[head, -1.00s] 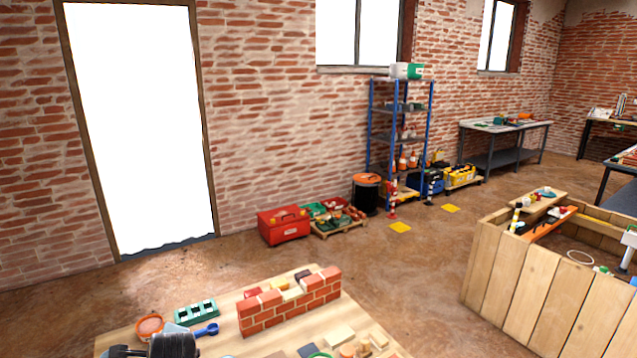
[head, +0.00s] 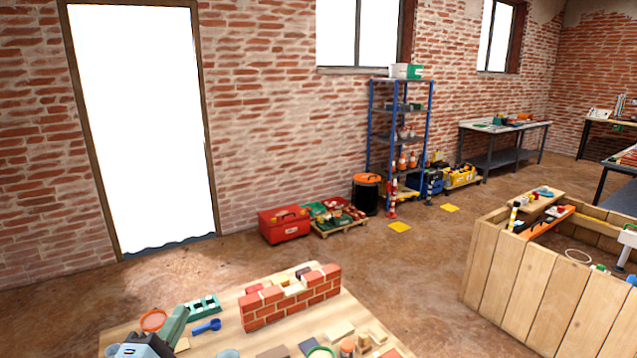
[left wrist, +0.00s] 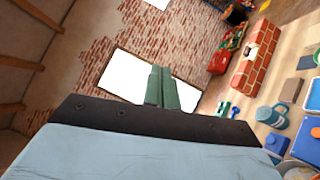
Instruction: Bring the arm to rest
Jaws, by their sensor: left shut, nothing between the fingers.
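My left gripper (head: 181,312) is at the lower left of the head view, over the near left part of the wooden table (head: 226,341). Its grey-green fingers point up and away and are pressed together with nothing between them. In the left wrist view the closed fingers (left wrist: 162,88) stand out against the bright doorway and brick wall. A small brick wall (head: 290,303) stands on the table to the right of the gripper, apart from it. It also shows in the left wrist view (left wrist: 256,58). My right gripper is not in view.
Loose blocks lie at the table's front. A wooden crate (head: 530,285) stands at the right. Open floor (head: 400,275) lies between the table and crate.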

